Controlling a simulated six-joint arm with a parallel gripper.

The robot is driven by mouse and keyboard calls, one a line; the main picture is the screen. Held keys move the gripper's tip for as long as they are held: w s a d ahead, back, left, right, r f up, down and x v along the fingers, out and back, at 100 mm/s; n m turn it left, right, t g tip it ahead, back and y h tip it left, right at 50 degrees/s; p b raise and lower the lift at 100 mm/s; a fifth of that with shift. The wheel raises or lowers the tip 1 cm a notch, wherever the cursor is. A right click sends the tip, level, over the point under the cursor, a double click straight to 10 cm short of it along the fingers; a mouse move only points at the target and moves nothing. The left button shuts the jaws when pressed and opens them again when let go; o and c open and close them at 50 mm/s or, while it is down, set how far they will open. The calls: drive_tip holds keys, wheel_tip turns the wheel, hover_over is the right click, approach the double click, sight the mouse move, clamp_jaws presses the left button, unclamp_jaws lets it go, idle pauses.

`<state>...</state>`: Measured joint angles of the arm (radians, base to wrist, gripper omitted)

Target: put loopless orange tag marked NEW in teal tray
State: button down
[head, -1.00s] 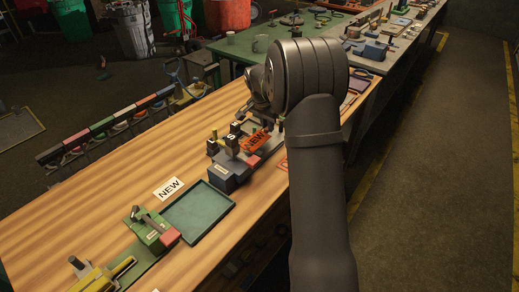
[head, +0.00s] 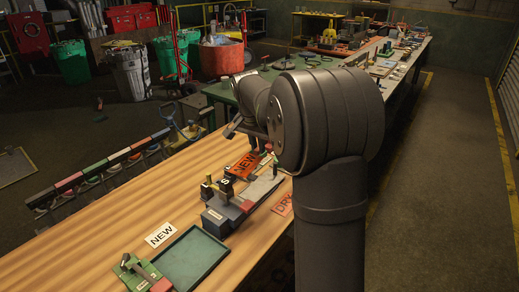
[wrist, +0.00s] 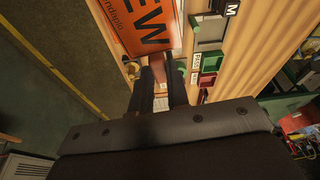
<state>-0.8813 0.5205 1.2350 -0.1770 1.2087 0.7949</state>
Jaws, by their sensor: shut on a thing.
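An orange tag marked NEW (head: 243,165) hangs from my gripper (head: 266,152) above the grey holder (head: 228,212) on the wooden bench. In the wrist view the tag (wrist: 140,25) fills the top, with the gripper's two dark fingers (wrist: 162,68) shut at its lower edge. Whether the tag has a loop cannot be told. The teal tray (head: 190,258) lies empty on the bench, nearer than the holder and to its left. My arm hides part of the fingers in the head view.
A white NEW card (head: 161,235) lies beside the tray. A red-lettered DRY card (head: 283,205) lies right of the holder. A green device (head: 140,270) stands left of the tray. Dark blocks marked with letters (head: 225,185) stand on the holder.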

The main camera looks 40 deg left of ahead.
drive_tip(key=s+a+f, duration=0.2)
drive_tip(key=s+a, duration=0.1)
drive_tip(key=s, duration=0.6)
drive_tip(key=s+a+f, duration=0.1)
drive_tip(key=s+a, duration=0.1)
drive_tip(key=s, duration=0.6)
drive_tip(key=shift+m, duration=0.8)
drive_tip(key=shift+s+d+f, duration=0.6)
drive_tip(key=shift+s+f, duration=0.85)
drive_tip(key=shift+f, duration=1.15)
drive_tip(key=shift+s+d+f, duration=0.6)
drive_tip(key=shift+s+f, duration=0.9)
drive_tip(key=shift+f, duration=1.15)
drive_tip(key=shift+s+d+f, duration=0.6)
drive_tip(key=shift+s+f, duration=0.85)
drive_tip(key=shift+f, duration=1.15)
drive_tip(key=shift+f, duration=0.1)
drive_tip(key=shift+f, duration=0.3)
drive_tip(key=c, duration=1.3)
unclamp_jaws()
